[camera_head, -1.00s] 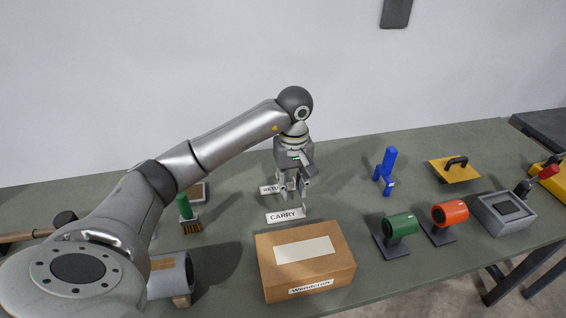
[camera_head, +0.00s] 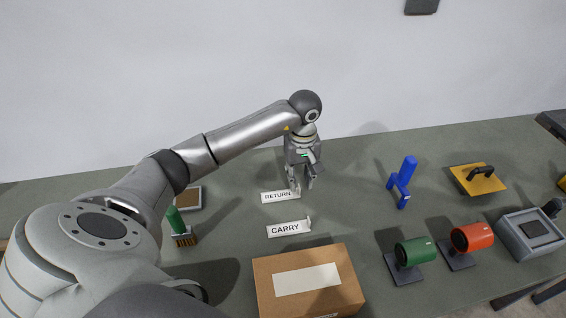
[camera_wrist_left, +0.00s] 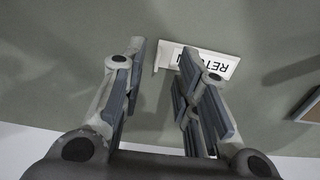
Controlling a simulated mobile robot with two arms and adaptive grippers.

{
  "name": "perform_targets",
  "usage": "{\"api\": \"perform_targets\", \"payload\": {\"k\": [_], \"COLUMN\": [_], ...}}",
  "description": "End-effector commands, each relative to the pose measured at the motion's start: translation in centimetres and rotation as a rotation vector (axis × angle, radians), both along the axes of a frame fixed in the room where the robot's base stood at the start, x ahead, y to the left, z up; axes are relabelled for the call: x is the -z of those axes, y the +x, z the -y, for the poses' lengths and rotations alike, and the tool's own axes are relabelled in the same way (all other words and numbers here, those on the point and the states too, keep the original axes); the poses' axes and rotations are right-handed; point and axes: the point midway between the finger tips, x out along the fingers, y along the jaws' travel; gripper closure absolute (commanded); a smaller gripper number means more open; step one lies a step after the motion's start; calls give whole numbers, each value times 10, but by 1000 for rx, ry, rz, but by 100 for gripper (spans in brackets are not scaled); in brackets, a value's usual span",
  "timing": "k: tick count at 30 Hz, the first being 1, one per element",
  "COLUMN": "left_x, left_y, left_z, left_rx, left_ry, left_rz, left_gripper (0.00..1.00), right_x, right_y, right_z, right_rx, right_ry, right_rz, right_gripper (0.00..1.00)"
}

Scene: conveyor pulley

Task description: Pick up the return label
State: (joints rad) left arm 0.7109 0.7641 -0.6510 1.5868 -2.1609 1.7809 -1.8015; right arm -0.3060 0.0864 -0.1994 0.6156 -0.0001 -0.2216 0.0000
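The white return label (camera_head: 276,197) lies on the grey-green table, with a small upright tab at its right end. My left gripper (camera_head: 302,186) points down at that end, close to the tab. In the left wrist view, the label (camera_wrist_left: 227,68) shows upside down, its lettering partly hidden by the right finger. The left gripper (camera_wrist_left: 160,75) is open there, with the label's tab end between its fingertips. I cannot tell whether a finger touches it. My right gripper is not in view.
A white CARRY label (camera_head: 285,229) lies just in front, and a cardboard box (camera_head: 262,283) stands nearer still. A green-handled brush (camera_head: 176,221) is to the left. A blue part (camera_head: 402,180) stands to the right, past clear table. Green (camera_head: 416,251) and orange (camera_head: 472,237) rollers stand front right.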

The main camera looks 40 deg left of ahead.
Motion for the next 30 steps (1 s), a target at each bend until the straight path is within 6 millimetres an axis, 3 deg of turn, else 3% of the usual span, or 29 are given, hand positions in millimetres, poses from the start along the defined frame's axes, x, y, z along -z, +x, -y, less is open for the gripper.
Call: {"api": "perform_targets", "payload": {"k": [4, 9, 17, 24, 30], "left_x": [20, 40, 44, 44, 43], "left_y": [-1, 0, 1, 1, 1], "left_z": [2, 1, 1, 1, 1], "left_rx": [-2, -1, -1, 0, 0], "left_ry": [-3, -1, 1, 1, 1], "left_rz": [-8, -3, -1, -1, -1], "left_gripper": [71, 71, 71, 100, 100], "right_x": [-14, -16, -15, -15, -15], "right_y": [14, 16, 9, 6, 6], "right_z": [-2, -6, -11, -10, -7], "right_rx": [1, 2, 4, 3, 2], "right_ry": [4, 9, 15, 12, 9], "right_rz": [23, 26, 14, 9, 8], "right_gripper": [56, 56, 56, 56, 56]}}
